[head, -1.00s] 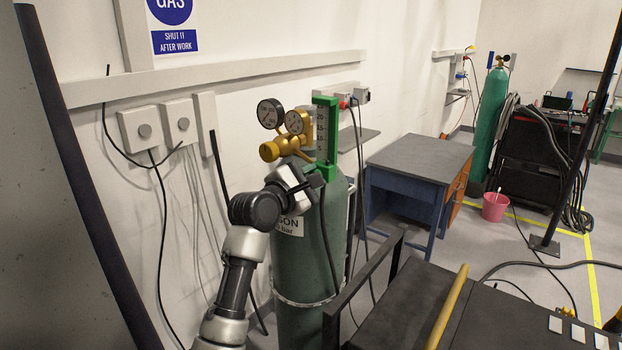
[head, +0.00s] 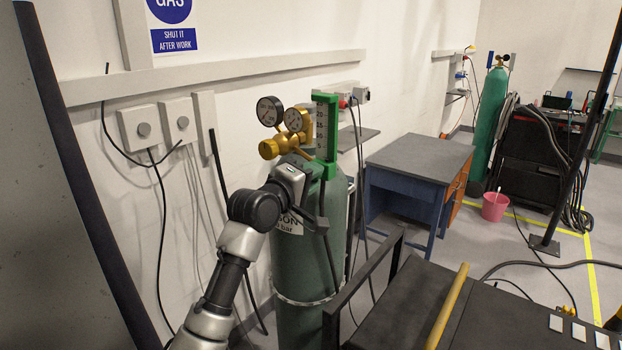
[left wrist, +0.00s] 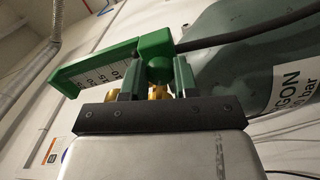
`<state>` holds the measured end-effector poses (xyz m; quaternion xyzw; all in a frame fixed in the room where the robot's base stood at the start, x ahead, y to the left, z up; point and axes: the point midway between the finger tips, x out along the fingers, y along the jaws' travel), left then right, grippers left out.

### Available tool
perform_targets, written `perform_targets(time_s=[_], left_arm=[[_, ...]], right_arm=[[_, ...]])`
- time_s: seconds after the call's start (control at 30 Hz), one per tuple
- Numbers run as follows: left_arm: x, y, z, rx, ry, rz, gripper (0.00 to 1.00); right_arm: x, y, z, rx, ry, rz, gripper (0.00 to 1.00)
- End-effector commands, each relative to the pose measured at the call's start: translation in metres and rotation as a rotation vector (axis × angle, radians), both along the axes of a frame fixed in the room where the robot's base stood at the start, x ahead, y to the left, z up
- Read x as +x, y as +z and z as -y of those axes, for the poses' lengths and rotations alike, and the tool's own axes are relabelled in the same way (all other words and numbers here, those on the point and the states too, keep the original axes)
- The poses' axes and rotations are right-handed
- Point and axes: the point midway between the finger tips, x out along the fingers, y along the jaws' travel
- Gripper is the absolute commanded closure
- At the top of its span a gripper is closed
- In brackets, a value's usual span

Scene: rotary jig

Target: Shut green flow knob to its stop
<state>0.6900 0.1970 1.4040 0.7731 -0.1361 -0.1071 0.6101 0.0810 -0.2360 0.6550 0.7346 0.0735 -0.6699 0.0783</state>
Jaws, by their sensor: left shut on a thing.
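The green flowmeter (head: 332,105), with a white scale, stands beside the brass regulator (head: 270,149) and its two gauges on top of the green argon cylinder (head: 300,275). In the left wrist view the green flow knob (left wrist: 158,70) sits below the flowmeter (left wrist: 88,77), between my two fingers. My left gripper (head: 309,195) is shut on it, seen closer in the left wrist view (left wrist: 157,84). In the head view my gripper hides the knob. How far the knob is turned cannot be read. My right gripper is not in view.
A black hose (head: 327,235) hangs down the cylinder front. A blue-sided bench (head: 415,160) stands to the right, with a dark table and yellow rail (head: 447,305) in front. Wall boxes (head: 142,129) with loose cables are at the left.

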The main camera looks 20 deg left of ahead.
Motion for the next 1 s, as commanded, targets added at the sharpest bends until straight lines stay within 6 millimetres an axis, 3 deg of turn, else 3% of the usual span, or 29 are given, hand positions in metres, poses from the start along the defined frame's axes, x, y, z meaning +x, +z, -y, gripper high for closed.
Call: perform_targets(time_s=[1.0], left_arm=[[0.001,-0.004,-0.001,0.873,-0.002,0.312,0.95]], right_arm=[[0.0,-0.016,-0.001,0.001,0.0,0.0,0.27]])
